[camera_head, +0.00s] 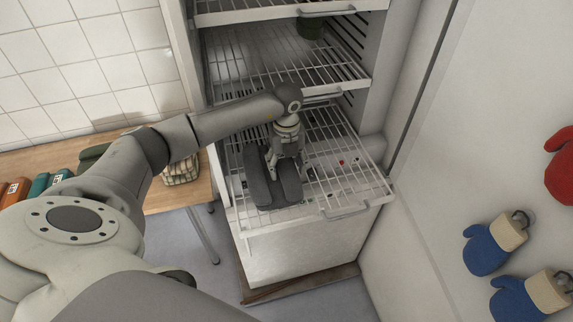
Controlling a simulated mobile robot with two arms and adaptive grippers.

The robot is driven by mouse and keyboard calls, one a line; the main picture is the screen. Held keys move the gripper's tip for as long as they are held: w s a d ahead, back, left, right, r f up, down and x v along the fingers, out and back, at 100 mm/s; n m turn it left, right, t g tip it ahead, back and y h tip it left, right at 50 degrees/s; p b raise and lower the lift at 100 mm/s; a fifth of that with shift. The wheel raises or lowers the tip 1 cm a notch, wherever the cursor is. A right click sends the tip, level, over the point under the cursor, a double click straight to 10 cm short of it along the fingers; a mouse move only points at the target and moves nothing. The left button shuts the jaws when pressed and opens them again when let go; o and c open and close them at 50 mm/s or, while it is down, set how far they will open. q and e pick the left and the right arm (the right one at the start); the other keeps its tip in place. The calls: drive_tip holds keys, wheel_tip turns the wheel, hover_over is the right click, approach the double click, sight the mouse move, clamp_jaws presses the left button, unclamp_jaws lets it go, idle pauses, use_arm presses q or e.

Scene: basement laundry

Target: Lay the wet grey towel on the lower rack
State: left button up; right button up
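A dark grey folded towel (262,188) lies on the pulled-out lower rack (345,188) of the white cabinet, toward its front left. My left gripper (287,172) points down at the towel from above, with its fingers at the towel's back part. Whether the fingers grip the cloth or only touch it, I cannot tell. My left arm reaches in from the left and hides part of the rack behind. My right gripper is not in view.
Blue mitts (486,250) and a red mitt (562,172) hang at right.

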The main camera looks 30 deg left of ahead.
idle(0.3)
use_arm(q)
wheel_tip(320, 180, up, 12)
drive_tip(key=p, duration=0.8)
drive_tip(key=shift+r, duration=0.2)
